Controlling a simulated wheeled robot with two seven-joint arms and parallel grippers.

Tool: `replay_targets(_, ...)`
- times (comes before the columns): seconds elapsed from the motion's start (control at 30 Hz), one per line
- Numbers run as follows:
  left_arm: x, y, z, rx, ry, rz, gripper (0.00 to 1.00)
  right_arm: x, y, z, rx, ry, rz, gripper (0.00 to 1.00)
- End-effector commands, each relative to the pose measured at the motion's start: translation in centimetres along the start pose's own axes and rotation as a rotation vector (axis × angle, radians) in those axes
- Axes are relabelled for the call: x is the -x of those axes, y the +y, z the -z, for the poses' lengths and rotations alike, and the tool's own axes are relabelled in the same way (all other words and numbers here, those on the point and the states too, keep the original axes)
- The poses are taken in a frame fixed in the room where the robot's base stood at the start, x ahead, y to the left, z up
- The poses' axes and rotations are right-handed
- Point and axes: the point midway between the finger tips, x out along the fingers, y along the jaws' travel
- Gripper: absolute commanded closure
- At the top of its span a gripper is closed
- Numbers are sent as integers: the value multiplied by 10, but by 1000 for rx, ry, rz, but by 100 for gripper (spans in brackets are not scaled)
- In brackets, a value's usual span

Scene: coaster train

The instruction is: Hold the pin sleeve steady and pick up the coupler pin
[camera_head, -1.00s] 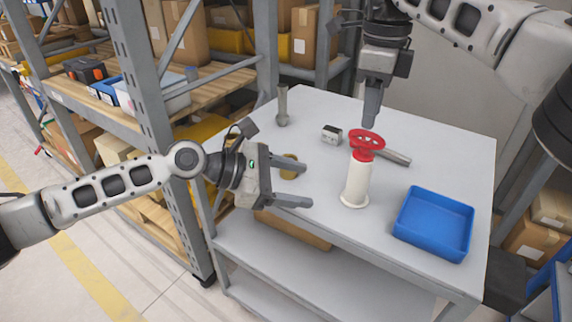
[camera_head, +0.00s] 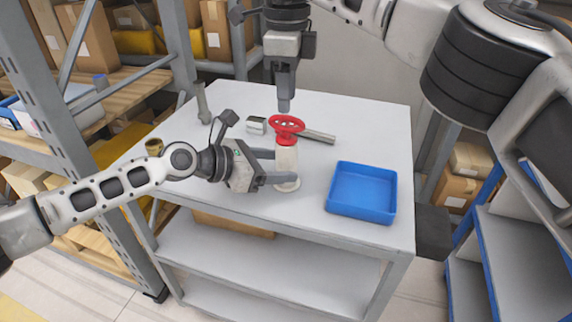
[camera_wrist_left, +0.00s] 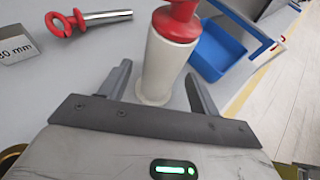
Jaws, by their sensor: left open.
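The white pin sleeve (camera_head: 287,160) stands upright near the table's front edge. A red wheel-like handle with a collar, seemingly the coupler pin (camera_head: 286,125), sits on its top; any shaft inside is hidden. My left gripper (camera_head: 275,168) is open, its fingers on either side of the sleeve's lower part. In the left wrist view, the sleeve (camera_wrist_left: 166,62) stands between the spread fingers, with gaps visible on both sides. My right gripper (camera_head: 285,106) points down just above the red handle, apart from the sleeve. Its fingers overlap in this view, so their opening is unclear.
A metal pin (camera_wrist_left: 108,16) with a red ring lies behind the sleeve, beside a small block (camera_head: 257,125) marked in mm. A blue tray (camera_head: 362,192) stands to the right. A grey upright part (camera_head: 202,103) stands at the far left. The table's back right is clear.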

Motion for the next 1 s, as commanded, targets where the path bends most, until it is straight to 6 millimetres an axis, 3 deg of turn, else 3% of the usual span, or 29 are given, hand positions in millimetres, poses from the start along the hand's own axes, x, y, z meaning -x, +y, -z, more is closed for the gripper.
replay_targets(0.2,-24,0,0,1,0,1,38,0,0,0,0,0,0,64)
replay_targets(0.57,-29,0,0,0,0,0,38,0,0,0,0,0,0,64)
replay_targets(0.77,-28,0,0,0,0,0,88,0,0,0,0,0,0,64)
replay_targets(0.8,-28,0,0,0,0,0,88,0,0,0,0,0,0,64)
replay_targets(0.83,-28,0,0,0,0,0,88,0,0,0,0,0,0,61)
replay_targets(1.0,-28,0,0,1,0,0,88,2,2,-1,78,15,22,14)
